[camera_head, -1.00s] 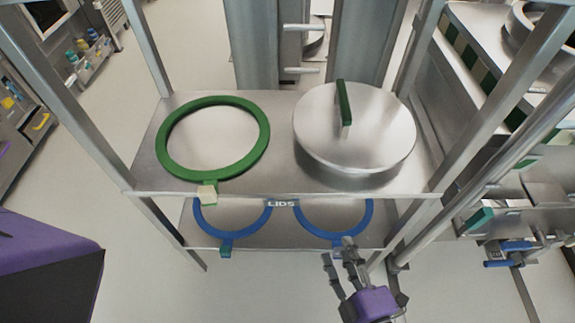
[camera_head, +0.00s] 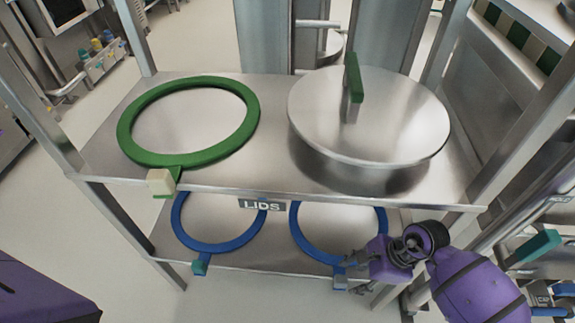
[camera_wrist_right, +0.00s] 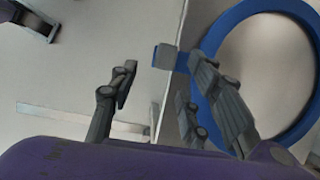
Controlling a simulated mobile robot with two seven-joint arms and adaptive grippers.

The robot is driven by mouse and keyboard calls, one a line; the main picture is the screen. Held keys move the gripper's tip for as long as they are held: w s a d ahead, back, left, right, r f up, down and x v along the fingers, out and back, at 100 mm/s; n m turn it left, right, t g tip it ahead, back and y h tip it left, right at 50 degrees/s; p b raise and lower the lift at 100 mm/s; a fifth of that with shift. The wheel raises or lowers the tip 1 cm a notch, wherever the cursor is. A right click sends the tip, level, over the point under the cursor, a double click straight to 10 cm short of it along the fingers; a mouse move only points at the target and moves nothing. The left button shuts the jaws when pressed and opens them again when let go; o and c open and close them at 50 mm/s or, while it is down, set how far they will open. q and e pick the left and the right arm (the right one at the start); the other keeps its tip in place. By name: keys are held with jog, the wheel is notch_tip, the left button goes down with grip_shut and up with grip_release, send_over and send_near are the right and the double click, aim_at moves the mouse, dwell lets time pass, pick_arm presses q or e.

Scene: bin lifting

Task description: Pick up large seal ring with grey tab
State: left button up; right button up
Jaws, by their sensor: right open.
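The blue seal ring with the grey tab (camera_head: 384,232) lies on the right of the lower shelf. Its grey tab (camera_head: 339,278) points toward the shelf's front edge. In the right wrist view the ring (camera_wrist_right: 222,30) is partly cut off, and its grey tab (camera_wrist_right: 165,56) shows between the fingertips. My right gripper (camera_wrist_right: 162,66) is open and empty, with its fingers on either side of the tab's line. My left gripper is out of view.
Another blue ring (camera_head: 181,228) with a teal tab (camera_head: 200,265) lies left on the lower shelf. The upper shelf (camera_head: 270,150) holds a green ring (camera_head: 128,134) with a cream tab and a steel lid (camera_head: 400,120) with a green handle. Metal posts (camera_head: 510,130) flank the rack.

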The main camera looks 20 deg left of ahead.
aim_at(345, 279)
jog(key=x, duration=0.2)
jog(key=b+x, duration=0.1)
jog(key=x, duration=0.2)
jog(key=shift+w+a+f, duration=0.2)
jog(key=shift+a, duration=0.25)
grip_shut()
